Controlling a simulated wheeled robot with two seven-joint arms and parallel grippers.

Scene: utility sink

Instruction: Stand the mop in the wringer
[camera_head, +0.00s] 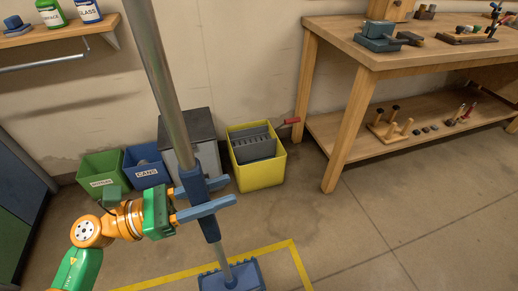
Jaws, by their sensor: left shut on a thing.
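The mop (172,85) has a long grey metal handle with a blue grip sleeve, and it leans with its top toward the upper left. Its blue head (245,277) is at the bottom edge of the view, partly cut off; I cannot tell whether it touches the floor. My left gripper (205,201) is shut on the mop at the blue sleeve. The wringer (255,143) is a grey slotted insert in a yellow bucket (261,177) by the wall, with a red lever (291,121). The bucket stands behind and right of the gripper. My right gripper is not in view.
A green bin (105,177), a blue bin (147,174) marked CANS and a grey bin (208,155) stand left of the bucket. A wooden workbench (345,130) is at right. Yellow floor tape (270,249) runs near the mop head. Floor at front right is clear.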

